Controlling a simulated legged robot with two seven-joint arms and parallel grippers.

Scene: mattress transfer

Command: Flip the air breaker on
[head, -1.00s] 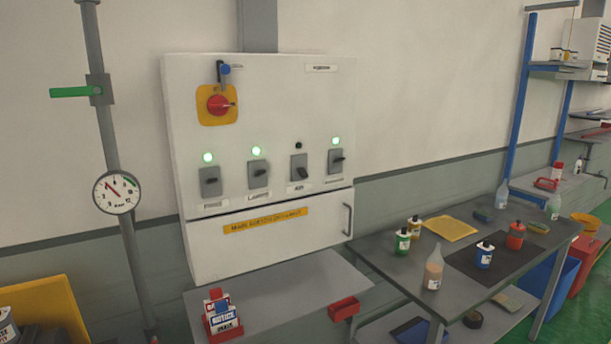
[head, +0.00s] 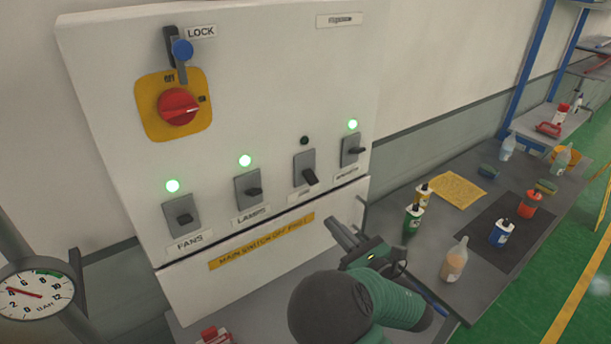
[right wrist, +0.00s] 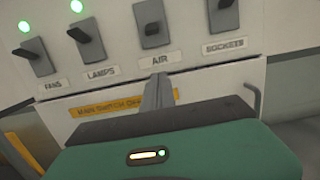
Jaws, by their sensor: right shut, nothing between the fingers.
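The air breaker (head: 305,168) is a grey switch plate with a dark lever, third from the left on the white panel. Its lever points downward and the lamp above it is dark. In the right wrist view the air breaker (right wrist: 152,25) is at top centre, above its AIR label. My right gripper (head: 340,230) is shut and empty, below and in front of the panel's switch row. In the right wrist view its fingers (right wrist: 158,86) point up toward the AIR label, apart from the lever. My left gripper is not in view.
The fans (head: 182,215), lamps (head: 247,189) and sockets (head: 353,150) breakers have lit green lamps. A red main switch (head: 178,106) and a blue-knobbed lock (head: 182,50) are above. A table with bottles (head: 456,262) stands to the right; a gauge (head: 36,292) is at left.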

